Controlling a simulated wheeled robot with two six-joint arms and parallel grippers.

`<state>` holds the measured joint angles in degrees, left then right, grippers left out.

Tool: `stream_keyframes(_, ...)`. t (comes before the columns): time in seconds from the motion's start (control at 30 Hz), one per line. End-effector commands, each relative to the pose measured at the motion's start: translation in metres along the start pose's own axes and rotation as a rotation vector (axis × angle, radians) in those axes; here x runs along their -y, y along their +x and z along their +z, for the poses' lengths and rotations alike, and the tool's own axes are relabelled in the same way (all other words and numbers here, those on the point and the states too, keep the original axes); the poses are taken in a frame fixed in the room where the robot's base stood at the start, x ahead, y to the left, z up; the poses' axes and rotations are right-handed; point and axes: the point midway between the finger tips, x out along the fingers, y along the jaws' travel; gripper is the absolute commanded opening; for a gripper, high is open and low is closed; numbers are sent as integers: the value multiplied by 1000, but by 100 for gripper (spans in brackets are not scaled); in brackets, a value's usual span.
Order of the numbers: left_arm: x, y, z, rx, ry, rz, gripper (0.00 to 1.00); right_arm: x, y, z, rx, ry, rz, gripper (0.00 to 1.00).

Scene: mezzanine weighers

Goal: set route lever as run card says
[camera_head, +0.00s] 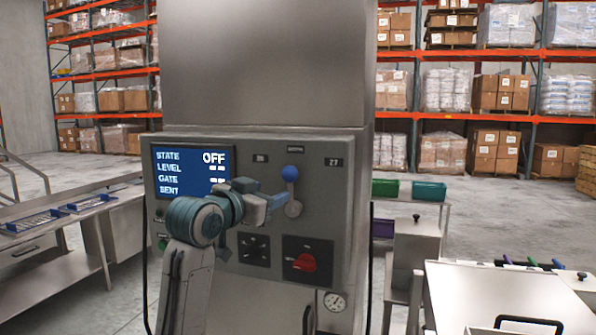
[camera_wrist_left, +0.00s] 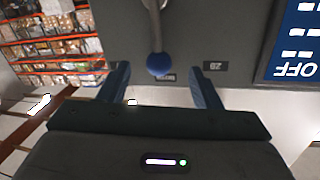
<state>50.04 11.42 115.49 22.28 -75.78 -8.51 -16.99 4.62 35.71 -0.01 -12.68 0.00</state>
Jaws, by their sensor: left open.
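The route lever (camera_head: 291,187) is on the grey machine panel (camera_head: 320,225). It has a blue ball knob (camera_head: 291,173) at its top and stands about upright between a left number plate (camera_head: 260,158) and a right plate reading 27 (camera_head: 333,162). My left gripper (camera_head: 277,203) is at the lever, just below the knob in the head view. In the left wrist view its open fingers (camera_wrist_left: 160,82) lie on either side of the blue knob (camera_wrist_left: 158,64), with gaps on both sides. My right gripper is out of view. I see no readable run card.
A blue screen (camera_head: 190,172) reads STATE OFF. A red rotary switch (camera_head: 304,262) and a black dial (camera_head: 254,248) sit below the lever. A steel bench (camera_head: 50,285) stands at left. Green bins (camera_head: 429,191) and a steel cabinet (camera_head: 500,300) stand at right.

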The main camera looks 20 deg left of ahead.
Motion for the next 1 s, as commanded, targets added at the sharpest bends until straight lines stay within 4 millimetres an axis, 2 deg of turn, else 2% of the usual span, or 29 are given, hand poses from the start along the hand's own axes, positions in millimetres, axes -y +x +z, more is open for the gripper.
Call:
stream_keyframes(0.03, 0, -7, -15, -17, 11, 2, 58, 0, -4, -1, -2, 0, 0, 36)
stream_keyframes(0.17, -2, -5, -24, -26, 18, 5, 58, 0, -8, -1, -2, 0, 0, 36)
stream_keyframes(0.47, -2, 48, -26, -21, 14, 6, 58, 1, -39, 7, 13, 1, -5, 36)
stream_keyframes(0.7, -2, 85, -26, -23, 16, 5, 58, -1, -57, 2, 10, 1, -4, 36)
stream_keyframes(1.0, -2, 98, -22, -25, 18, 4, 58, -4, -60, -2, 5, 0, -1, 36)
